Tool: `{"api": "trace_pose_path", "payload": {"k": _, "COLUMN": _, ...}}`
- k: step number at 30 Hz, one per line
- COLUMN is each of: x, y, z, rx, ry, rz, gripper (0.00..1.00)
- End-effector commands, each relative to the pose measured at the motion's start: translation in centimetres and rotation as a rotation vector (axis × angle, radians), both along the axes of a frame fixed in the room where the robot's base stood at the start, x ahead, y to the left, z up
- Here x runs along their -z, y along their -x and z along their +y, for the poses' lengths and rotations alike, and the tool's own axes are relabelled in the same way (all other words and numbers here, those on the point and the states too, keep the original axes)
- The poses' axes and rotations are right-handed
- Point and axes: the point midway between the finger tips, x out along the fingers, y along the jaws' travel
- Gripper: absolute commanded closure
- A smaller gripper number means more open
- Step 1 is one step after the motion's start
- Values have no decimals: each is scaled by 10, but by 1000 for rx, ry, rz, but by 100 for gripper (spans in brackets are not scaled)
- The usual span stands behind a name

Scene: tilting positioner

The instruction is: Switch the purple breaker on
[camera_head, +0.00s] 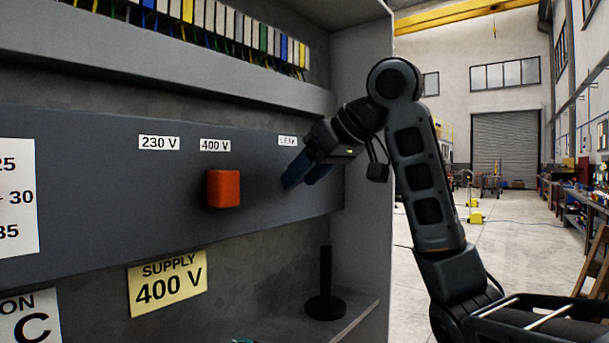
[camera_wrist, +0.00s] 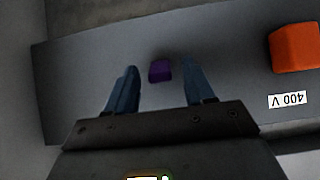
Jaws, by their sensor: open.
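The purple breaker (camera_wrist: 160,71) is a small block on the grey panel in the wrist view, between my two fingertips and a little beyond them. My gripper (camera_wrist: 158,72) has its two blue fingers spread apart with nothing between them. In the head view my gripper (camera_head: 292,184) points at the panel's right end, below a partly covered label (camera_head: 287,140). The breaker is hidden behind my gripper there. I cannot tell whether the fingers touch the panel.
An orange-red block (camera_head: 223,189) sits on the panel to the left, under the 400 V label (camera_head: 215,145); it also shows in the wrist view (camera_wrist: 295,47). A yellow SUPPLY 400 V sign (camera_head: 167,283) hangs below. A black post (camera_head: 326,290) stands on the lower shelf. The cabinet's side wall (camera_head: 362,150) is close on the right.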

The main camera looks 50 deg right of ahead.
Motion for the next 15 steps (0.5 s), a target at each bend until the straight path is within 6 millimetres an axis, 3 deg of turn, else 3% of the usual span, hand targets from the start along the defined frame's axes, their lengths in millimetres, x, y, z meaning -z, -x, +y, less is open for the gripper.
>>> {"api": "trace_pose_path", "payload": {"k": 15, "x": -43, "y": 55, "z": -2, "rx": 1, "ry": 3, "rz": -1, "gripper": 47}}
